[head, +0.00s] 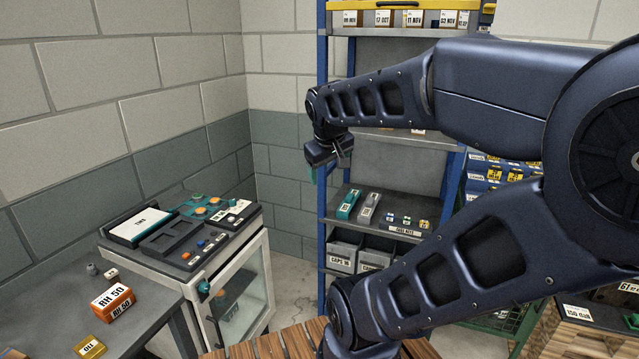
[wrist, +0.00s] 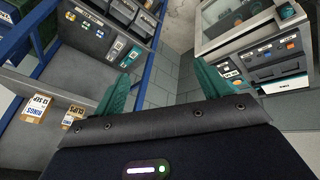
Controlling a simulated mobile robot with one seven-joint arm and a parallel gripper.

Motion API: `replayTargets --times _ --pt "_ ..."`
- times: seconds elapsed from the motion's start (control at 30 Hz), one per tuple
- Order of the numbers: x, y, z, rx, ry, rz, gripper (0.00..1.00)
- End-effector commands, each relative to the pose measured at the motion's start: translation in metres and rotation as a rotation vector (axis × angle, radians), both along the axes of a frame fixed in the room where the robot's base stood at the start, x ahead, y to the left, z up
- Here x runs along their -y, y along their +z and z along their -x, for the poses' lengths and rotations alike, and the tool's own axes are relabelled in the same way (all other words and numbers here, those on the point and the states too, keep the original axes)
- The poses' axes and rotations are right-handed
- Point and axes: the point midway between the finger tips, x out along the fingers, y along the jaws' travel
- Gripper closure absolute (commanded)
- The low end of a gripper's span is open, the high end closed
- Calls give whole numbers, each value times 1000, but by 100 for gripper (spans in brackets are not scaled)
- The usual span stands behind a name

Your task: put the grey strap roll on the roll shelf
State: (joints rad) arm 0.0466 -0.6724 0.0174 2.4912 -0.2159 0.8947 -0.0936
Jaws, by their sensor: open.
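I cannot pick out a grey strap roll for certain in either view. A small grey round item (head: 91,269) stands on the left bench, too small to identify. The blue-posted shelf unit (head: 323,222) stands at the back; no level reads clearly as the roll shelf. My gripper (head: 325,170) hangs in front of the shelf unit's left post, above the level with a teal and a grey device. In the wrist view my gripper (wrist: 162,85) shows two teal fingers apart, with nothing between them. My arm hides much of the shelf unit's right side.
A white glass-door cabinet (head: 240,290) with a control panel on top stands left of centre. The left bench (head: 150,300) holds an orange box (head: 112,300) and a yellow box (head: 90,347). A wooden slatted surface (head: 285,345) is at the front. Blue bins stand at right.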

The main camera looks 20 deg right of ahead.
Motion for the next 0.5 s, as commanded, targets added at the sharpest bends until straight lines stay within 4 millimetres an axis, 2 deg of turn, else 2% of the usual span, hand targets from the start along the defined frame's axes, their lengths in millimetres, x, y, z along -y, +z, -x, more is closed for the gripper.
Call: replayTargets --times 0.1,0.2,0.5 --pt "-25 -9 24 -3 -63 -151 25" --pt "-37 -13 35 -11 -95 -224 25" --pt "-42 -15 39 -15 -109 -258 25"
